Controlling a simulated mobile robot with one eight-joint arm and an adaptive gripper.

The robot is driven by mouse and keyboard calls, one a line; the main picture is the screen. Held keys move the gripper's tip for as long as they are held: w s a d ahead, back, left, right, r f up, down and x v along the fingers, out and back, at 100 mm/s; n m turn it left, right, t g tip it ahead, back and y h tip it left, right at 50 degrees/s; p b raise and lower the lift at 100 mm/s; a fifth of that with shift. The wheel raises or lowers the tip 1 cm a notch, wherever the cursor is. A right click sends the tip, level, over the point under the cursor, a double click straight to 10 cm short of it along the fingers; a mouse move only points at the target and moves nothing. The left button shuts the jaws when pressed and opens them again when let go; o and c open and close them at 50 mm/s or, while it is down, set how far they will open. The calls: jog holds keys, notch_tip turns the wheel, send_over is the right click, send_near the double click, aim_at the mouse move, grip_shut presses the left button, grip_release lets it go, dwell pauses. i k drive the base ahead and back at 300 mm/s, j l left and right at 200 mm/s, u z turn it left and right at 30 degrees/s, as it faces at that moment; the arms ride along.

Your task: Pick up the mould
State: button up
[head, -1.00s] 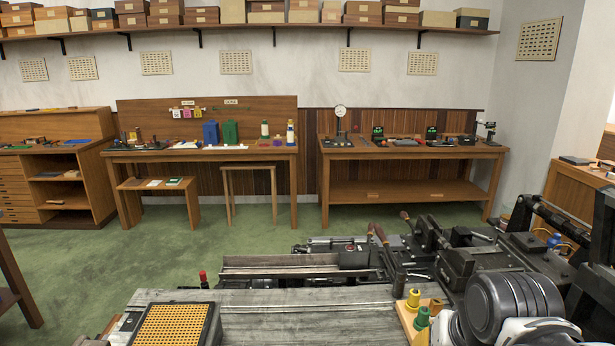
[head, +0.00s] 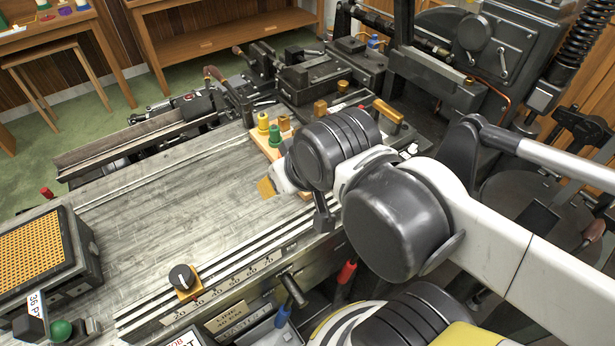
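My arm reaches in from the right over the caster's grey bed. My gripper (head: 322,212) shows only as a dark part below the wrist; the rest is hidden behind my arm links, so its opening and anything in it cannot be seen. It is beside a light wooden tray (head: 262,142). My arm covers part of the tray. I cannot tell for sure which piece is the mould.
A black frame with an orange grid (head: 32,249) sits on the bed at the left. A black dial on a yellow base (head: 182,279) is at the scaled front edge. Dark machinery (head: 310,70) stands behind and right. The bed's middle (head: 170,205) is clear.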

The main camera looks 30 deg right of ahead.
aim_at(397, 133)
jog(key=z, duration=1.35)
jog(key=i+l+u, duration=0.15)
jog(key=u, duration=0.2)
jog(key=i+l+u, duration=0.15)
jog(key=l+u, duration=0.15)
